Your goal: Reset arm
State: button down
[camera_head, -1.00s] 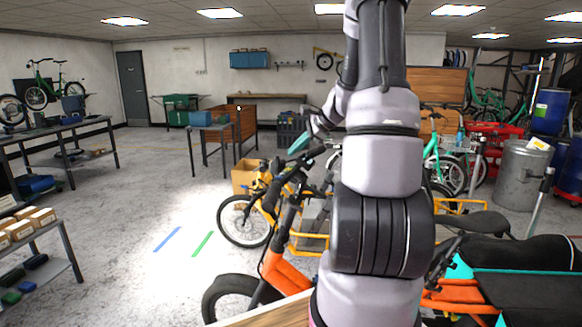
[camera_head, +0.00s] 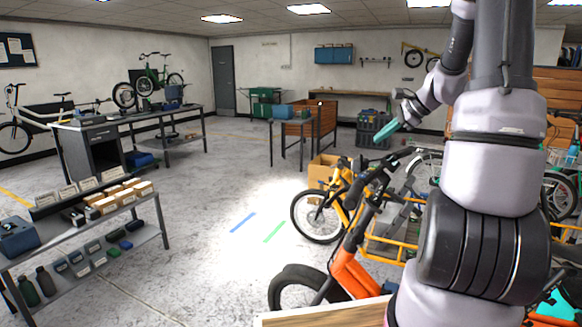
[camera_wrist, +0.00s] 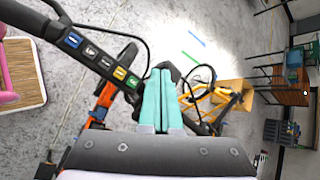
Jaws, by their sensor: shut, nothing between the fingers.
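My gripper (camera_head: 387,136) is at the end of my raised, folded arm, right of centre in the head view. Its teal fingers are closed together with nothing between them. An orange cargo bike (camera_head: 350,270) stands below the arm in the head view. A yellow cargo bike (camera_head: 347,203) stands just behind it. My arm hides part of the right side.
A shelf rack (camera_head: 150,232) with boxes and bottles stands at left. A workbench (camera_head: 85,128) with a green bike (camera_head: 152,80) on it is behind. The floor (camera_head: 225,190) between is open, with a blue and a green stripe. A wooden edge (camera_head: 330,316) lies in front.

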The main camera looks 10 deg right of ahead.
jog(key=s+a+r+n+g, duration=0.1)
jog(key=s+a+r+n, duration=0.4)
jog(key=a, duration=0.3)
jog(key=s+a+r+n+h, duration=0.1)
jog(key=s+a+r+n, duration=0.1)
jog(key=s, duration=0.5)
jog(key=s+a+r+n+t+h, duration=0.1)
jog(key=s+a+r+n, duration=0.2)
jog(key=s+n, duration=0.2)
jog(key=s+a+r+n+h, duration=0.2)
jog(key=s+a+n, duration=0.1)
jog(key=s, duration=0.6)
jog(key=shift+r+n, duration=0.2)
jog(key=shift+n, duration=0.1)
